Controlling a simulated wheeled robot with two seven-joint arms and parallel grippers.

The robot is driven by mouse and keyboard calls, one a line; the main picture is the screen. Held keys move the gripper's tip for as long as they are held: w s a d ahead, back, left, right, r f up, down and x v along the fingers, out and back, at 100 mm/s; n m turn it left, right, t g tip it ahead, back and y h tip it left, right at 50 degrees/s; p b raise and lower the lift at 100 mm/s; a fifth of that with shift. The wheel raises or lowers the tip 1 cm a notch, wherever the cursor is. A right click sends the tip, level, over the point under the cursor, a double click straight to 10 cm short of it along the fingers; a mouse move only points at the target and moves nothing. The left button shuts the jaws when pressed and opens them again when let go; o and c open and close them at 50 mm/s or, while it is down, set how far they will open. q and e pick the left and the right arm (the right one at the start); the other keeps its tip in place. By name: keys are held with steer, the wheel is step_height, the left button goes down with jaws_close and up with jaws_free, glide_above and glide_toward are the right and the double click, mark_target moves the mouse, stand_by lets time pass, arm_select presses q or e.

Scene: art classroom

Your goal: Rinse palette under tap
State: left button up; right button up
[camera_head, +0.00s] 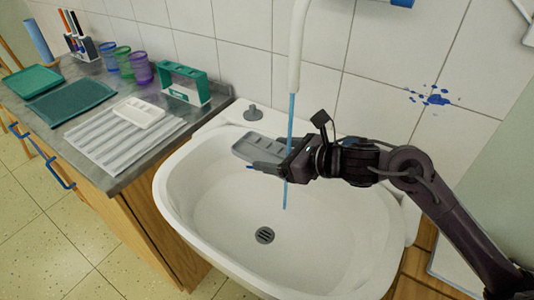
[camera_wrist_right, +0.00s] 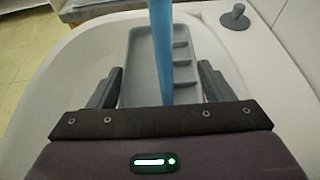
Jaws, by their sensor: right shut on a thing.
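The grey palette (camera_head: 258,149) with several wells is held over the basin of the white sink (camera_head: 210,190). It also shows in the wrist view (camera_wrist_right: 143,72), between the two fingers. My right gripper (camera_head: 268,166) is shut on its near end, which my gripper partly hides. A thin blue stream of water (camera_head: 291,108) falls from the white tap (camera_head: 298,45) and passes close to my gripper. In the wrist view the stream (camera_wrist_right: 162,50) crosses in front of the palette. I see no paint on the wells that show. My left gripper is out of view.
A drain (camera_head: 265,235) lies in the basin floor, and a grey knob (camera_head: 253,113) stands on the sink's back rim. The counter at left holds a ribbed drying mat (camera_head: 95,140) with a white palette (camera_head: 138,112), green trays (camera_head: 70,101) and coloured cups (camera_head: 141,69).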

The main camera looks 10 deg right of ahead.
steer(key=shift+a+f, duration=0.15)
steer(key=shift+f, duration=0.05)
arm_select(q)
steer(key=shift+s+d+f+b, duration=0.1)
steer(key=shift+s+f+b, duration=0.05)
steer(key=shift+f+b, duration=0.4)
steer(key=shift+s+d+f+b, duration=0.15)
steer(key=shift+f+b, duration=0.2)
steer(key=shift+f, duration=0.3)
arm_select(e)
steer(key=a, duration=0.8)
steer(key=shift+s, duration=0.15)
steer(key=shift+r, duration=0.1)
arm_select(q)
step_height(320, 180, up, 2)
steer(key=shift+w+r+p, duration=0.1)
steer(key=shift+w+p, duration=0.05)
steer(key=shift+p, duration=0.9)
arm_select(e)
steer(key=a+r, duration=0.4)
steer(key=a, duration=0.1)
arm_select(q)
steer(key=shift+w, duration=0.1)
arm_select(e)
steer(key=shift+s, duration=0.1)
